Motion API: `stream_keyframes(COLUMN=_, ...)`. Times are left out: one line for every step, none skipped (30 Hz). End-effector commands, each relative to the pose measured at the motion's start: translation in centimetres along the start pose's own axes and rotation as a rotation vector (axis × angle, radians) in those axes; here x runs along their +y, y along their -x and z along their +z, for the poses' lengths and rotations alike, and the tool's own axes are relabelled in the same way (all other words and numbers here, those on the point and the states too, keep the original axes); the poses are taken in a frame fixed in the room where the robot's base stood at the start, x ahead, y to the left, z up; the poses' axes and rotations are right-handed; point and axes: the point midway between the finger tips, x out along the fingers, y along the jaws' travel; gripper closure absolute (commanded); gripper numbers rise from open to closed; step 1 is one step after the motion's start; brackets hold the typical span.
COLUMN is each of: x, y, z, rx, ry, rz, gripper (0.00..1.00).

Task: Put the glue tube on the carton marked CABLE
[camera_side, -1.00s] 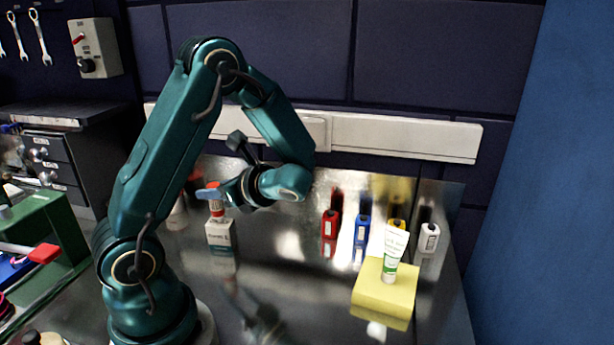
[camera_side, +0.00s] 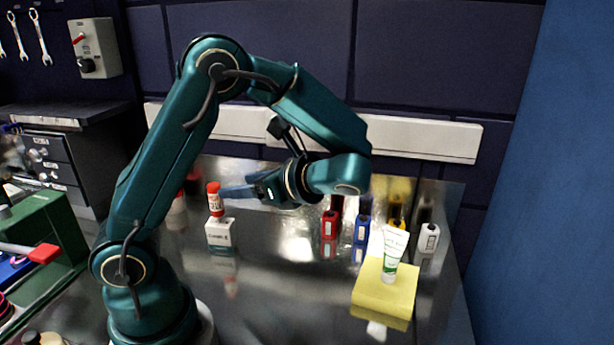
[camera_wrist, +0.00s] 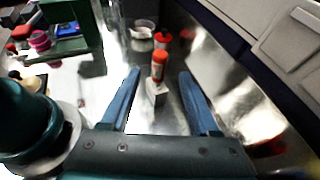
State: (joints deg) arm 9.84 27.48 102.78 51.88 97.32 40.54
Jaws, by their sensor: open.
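The glue tube (camera_side: 215,200), white with a red cap and a dark label, stands upright on top of a small white carton (camera_side: 220,235). The carton's print is small and looks like it ends in "BLE". In the wrist view the tube (camera_wrist: 158,66) stands on the carton (camera_wrist: 157,93), between and beyond my fingers. My gripper (camera_side: 240,192) is open and empty, to the right of the tube and apart from it in the side view. In the wrist view its two blue fingers (camera_wrist: 160,92) are spread wide.
A white-and-green tube (camera_side: 395,250) stands on a yellow block (camera_side: 385,290) at right. Small red (camera_side: 330,226), blue (camera_side: 361,230), yellow and white bottles stand behind it. Another red-topped item (camera_wrist: 162,40) and a clear cup (camera_wrist: 143,33) are behind the tube. The metal bench in front is clear.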

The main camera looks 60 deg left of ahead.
Motion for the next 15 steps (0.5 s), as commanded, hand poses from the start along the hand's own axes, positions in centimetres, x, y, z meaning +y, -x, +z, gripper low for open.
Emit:
stream_keyframes(x=-0.1, y=0.7, z=0.0, rx=0.000, ry=0.001, rz=-0.003, gripper=0.38)
stream_keyframes(x=-0.1, y=1.0, z=0.0, rx=0.000, ry=0.002, rz=-0.004, gripper=0.38)
stream_keyframes(x=-0.1, y=1.4, z=0.0, rx=-0.001, ry=0.000, rz=-0.002, gripper=0.38)
stream_keyframes(x=-0.1, y=1.6, z=0.0, rx=0.000, ry=0.000, rz=-0.001, gripper=0.38)
stream_keyframes(x=0.0, y=1.8, z=0.0, rx=0.001, ry=0.000, rz=-0.001, gripper=0.38)
stream_keyframes(x=0.0, y=2.0, z=0.0, rx=0.002, ry=0.001, rz=0.000, gripper=0.38)
stream_keyframes(x=0.1, y=2.1, z=0.0, rx=0.008, ry=0.005, rz=0.001, gripper=0.38)
stream_keyframes(x=0.2, y=2.1, z=0.0, rx=0.018, ry=0.012, rz=0.002, gripper=0.38)
stream_keyframes(x=0.4, y=2.2, z=-0.1, rx=0.042, ry=0.028, rz=0.004, gripper=0.38)
stream_keyframes(x=0.7, y=2.2, z=-0.1, rx=0.068, ry=0.046, rz=0.006, gripper=0.38)
stream_keyframes(x=0.9, y=2.2, z=-0.2, rx=0.098, ry=0.067, rz=0.010, gripper=0.38)
stream_keyframes(x=1.4, y=2.2, z=-0.3, rx=0.150, ry=0.106, rz=0.016, gripper=0.38)
stream_keyframes(x=1.9, y=2.2, z=-0.5, rx=0.197, ry=0.140, rz=0.021, gripper=0.38)
stream_keyframes(x=2.3, y=2.3, z=-0.7, rx=0.248, ry=0.177, rz=0.028, gripper=0.38)
stream_keyframes(x=3.0, y=2.5, z=-1.0, rx=0.321, ry=0.235, rz=0.039, gripper=0.38)
